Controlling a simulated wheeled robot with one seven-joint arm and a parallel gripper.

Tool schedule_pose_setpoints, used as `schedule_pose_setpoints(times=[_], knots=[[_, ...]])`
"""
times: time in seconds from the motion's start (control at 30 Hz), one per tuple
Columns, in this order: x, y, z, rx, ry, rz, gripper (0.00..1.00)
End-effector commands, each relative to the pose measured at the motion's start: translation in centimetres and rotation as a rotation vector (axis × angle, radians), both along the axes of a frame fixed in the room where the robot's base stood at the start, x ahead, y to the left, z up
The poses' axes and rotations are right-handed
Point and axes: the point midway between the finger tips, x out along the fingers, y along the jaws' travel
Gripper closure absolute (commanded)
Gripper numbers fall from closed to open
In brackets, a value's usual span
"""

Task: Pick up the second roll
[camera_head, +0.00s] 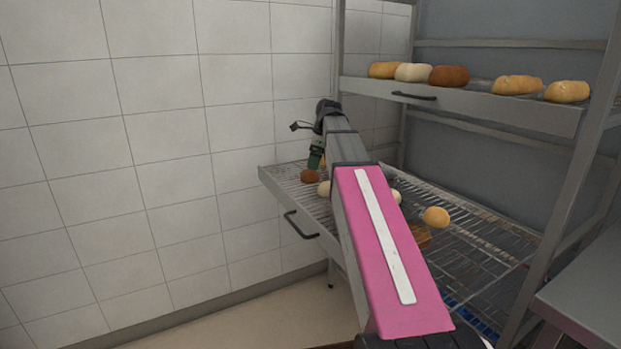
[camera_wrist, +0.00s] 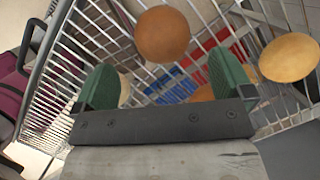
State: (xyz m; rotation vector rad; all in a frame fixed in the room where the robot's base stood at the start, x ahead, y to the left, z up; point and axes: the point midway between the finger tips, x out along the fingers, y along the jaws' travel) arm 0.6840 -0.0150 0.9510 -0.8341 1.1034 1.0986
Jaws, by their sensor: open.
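Several rolls lie on the pulled-out lower wire rack (camera_head: 480,243). In the head view a dark brown roll (camera_head: 310,176) is by my gripper (camera_head: 316,160), with a pale roll (camera_head: 324,188) close by. A golden roll (camera_head: 436,216) is farther right; my arm hides part of the rack. In the wrist view a round brown roll (camera_wrist: 162,34) lies ahead of and between the green fingers of my open gripper (camera_wrist: 165,85). A tan roll (camera_wrist: 290,57) is to the right. I cannot tell which roll is the second one.
An upper shelf (camera_head: 470,98) holds several rolls, including a dark brown one (camera_head: 449,76). A tiled wall (camera_head: 160,130) stands at the left. A metal rack post (camera_head: 570,190) and a grey surface (camera_head: 590,300) are at the right.

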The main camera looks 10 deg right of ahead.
Motion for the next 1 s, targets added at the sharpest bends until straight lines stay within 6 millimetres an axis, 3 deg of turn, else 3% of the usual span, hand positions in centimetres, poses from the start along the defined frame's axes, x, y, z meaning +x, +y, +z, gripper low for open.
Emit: schedule_pose_setpoints(times=[0.27, 0.53, 0.83, 1.0], knots=[[0.2, 0.4, -1.7, 0.0, 0.0, 0.0, 0.02], [0.5, 1.2, -5.1, -0.001, 0.001, 0.0, 0.02], [0.6, 1.3, -5.6, 0.0, -0.001, 0.001, 0.02], [0.6, 1.3, -5.5, 0.0, -0.001, 0.0, 0.54]])
